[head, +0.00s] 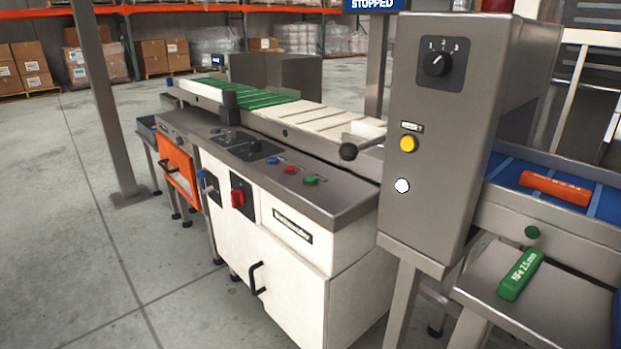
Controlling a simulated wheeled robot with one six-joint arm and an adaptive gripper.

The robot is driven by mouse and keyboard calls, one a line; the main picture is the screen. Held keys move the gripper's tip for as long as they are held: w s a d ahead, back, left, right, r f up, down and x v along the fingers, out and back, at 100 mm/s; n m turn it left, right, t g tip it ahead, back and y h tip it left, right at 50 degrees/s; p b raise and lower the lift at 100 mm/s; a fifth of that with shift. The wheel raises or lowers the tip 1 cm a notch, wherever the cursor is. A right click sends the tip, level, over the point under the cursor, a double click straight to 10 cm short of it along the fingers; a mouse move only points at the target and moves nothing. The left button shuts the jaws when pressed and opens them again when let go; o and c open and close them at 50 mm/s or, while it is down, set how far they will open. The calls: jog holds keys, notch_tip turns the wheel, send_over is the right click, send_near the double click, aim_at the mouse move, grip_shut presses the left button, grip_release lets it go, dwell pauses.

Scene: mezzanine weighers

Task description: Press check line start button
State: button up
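A machine with a white cabinet (290,275) and a grey sloped control top stands in the middle of the head view. Its small nameplate (293,226) is too blurred to read surely. Near the right end of this top are a green button (310,180), a red button (290,170) and a blue button (271,161) in a row. Another green button (532,232) is on the conveyor side at the right. No readable label shows which button is the check line start. My gripper is not in view.
A tall grey control box (442,210) has a rotary switch, a yellow button (408,144) and a white button (402,186). A sign (372,4) reads STOPPED. A post (103,110) stands left; floor is clear front left.

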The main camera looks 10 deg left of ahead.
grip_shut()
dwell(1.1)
